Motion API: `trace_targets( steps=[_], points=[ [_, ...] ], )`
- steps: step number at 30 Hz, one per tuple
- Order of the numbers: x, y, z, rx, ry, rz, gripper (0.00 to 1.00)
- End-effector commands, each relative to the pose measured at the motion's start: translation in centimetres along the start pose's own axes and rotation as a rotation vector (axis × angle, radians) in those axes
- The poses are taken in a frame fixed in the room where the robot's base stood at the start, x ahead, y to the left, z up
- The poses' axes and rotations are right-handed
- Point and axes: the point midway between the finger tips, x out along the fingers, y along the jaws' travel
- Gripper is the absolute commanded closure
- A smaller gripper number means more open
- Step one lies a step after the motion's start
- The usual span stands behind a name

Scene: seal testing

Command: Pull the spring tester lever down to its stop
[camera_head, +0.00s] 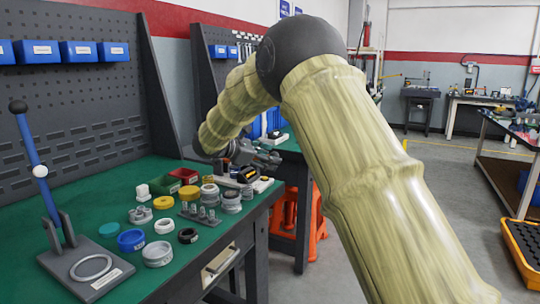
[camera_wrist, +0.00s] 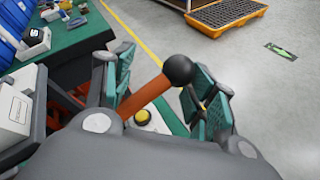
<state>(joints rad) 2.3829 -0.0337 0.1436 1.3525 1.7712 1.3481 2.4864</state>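An orange lever (camera_wrist: 146,97) with a black ball knob (camera_wrist: 179,69) shows in the wrist view, between the two teal-padded fingers of my gripper (camera_wrist: 163,84). The fingers are spread apart, with visible gaps beside the knob. In the head view my gripper (camera_head: 252,155) is at the far end of the green bench, and the orange lever cannot be made out there. A second lever, blue (camera_head: 38,165) with a black knob, stands nearly upright on a grey base plate (camera_head: 85,269) at the left. I cannot read which device is the spring tester.
The green bench (camera_head: 125,190) holds rings, jars, small trays and a blue bowl (camera_head: 131,240). A yellow button (camera_wrist: 143,117) lies below the orange lever in the wrist view. A yellow-rimmed pallet (camera_wrist: 226,14) stands on the floor beyond. The floor right of the bench is mostly clear.

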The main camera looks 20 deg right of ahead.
Motion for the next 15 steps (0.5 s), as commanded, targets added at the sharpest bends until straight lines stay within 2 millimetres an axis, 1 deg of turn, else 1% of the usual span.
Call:
trace_targets(
  steps=[1,11,15],
  points=[
    [-0.23,0.16,-0.11,0.001,0.005,0.005,0.50],
    [0.23,0.07,0.66,0.010,-0.002,-0.001,0.50],
    [-0.59,0.10,0.74,0.011,-0.003,-0.001,0.50]
  ],
)
